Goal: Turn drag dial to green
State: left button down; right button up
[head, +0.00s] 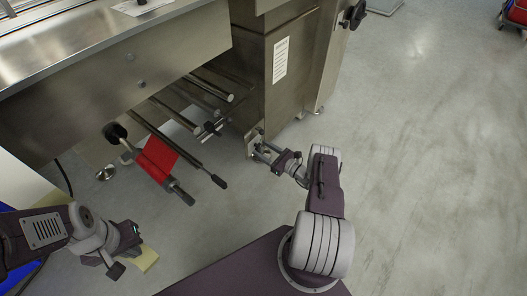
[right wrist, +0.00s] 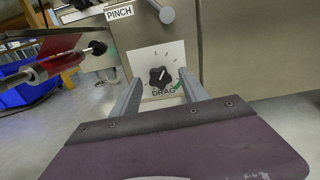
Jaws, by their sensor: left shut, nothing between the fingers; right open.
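The drag dial (right wrist: 159,77) is a black lobed knob on a white plate marked DRAG, in the right wrist view. A green mark (right wrist: 179,86) is on the plate at the dial's lower right. Which way the dial points is too small to tell. My right gripper (right wrist: 160,73) is open, its two fingers on either side of the dial in the picture; I cannot tell whether they touch it. In the head view my right gripper (head: 262,149) is at the machine's lower panel, and the dial is not clear there. My left gripper (head: 116,262) is shut and empty at lower left.
A steel machine (head: 110,75) fills the upper left. A red film roll (head: 157,158) and several bars stick out left of my right gripper.

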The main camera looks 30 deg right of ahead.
grip_shut()
jog(key=shift+m, duration=0.3)
jog(key=m+b, duration=0.1)
jog(key=m, duration=0.1)
jog(key=shift+f+m, duration=0.1)
jog(key=shift+m, duration=0.3)
jog(key=m+b, duration=0.1)
jog(key=m, duration=0.4)
jog(key=shift+b, duration=0.35)
jog(key=m+b, duration=0.1)
jog(key=m, duration=0.3)
jog(key=shift+m, duration=0.4)
jog(key=shift+m+b, duration=0.3)
jog(key=shift+m, duration=1.6)
